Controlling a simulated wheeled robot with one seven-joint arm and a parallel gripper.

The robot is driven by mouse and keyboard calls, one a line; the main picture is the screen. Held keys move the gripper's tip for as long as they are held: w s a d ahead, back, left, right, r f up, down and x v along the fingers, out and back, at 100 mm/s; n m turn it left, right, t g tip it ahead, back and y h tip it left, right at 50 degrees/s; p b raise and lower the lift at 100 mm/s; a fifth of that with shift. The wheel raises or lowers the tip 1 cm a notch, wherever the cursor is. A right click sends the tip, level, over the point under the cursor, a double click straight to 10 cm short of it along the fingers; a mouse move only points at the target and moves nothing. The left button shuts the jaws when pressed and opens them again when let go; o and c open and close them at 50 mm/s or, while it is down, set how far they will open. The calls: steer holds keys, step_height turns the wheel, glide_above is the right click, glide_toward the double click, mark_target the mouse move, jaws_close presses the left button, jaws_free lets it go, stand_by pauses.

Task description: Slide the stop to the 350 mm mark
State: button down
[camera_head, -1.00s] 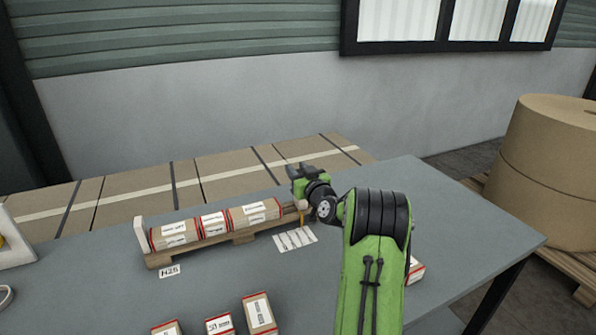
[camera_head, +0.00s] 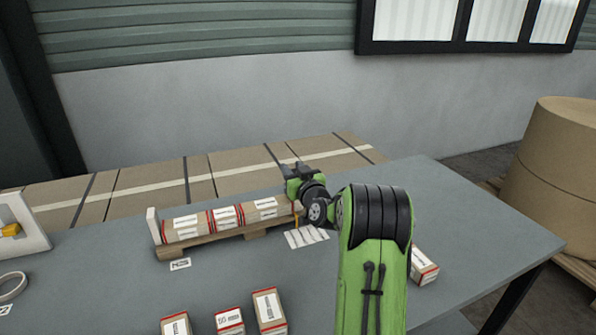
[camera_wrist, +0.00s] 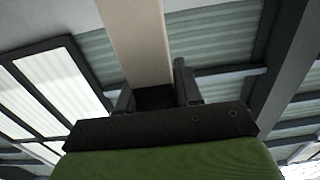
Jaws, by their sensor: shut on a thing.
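A wooden rail (camera_head: 215,245) with a pale end plate (camera_head: 153,226) at its left holds a row of three kraft packs (camera_head: 225,217) with red edges. The stop (camera_head: 298,207), a tan piece with an orange strip below it, stands at the right end of the row, close to the last pack. My gripper (camera_head: 296,172) is at the stop. In the wrist view my fingers (camera_wrist: 155,92) are shut on a tan bar, which I take to be the stop (camera_wrist: 137,40). My arm hides the rail's right end. I cannot read any millimetre marks.
A white card (camera_head: 305,238) with printed lines lies by the rail. Several red-edged packs (camera_head: 230,320) lie at the front, and one (camera_head: 424,265) is right of my arm. Long cartons (camera_head: 135,190) stand behind the grey table (camera_head: 470,225). A paper roll (camera_head: 555,180) is at right.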

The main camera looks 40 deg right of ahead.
steer(key=c, duration=0.8)
jaws_free()
steer(key=shift+d, duration=0.1)
steer(key=shift+c, duration=0.2)
steer(key=shift+s, duration=0.1)
steer(key=b+v, duration=0.4)
steer(key=v, duration=1.1)
steer(key=shift+s, duration=0.35)
steer(key=shift+a, duration=0.25)
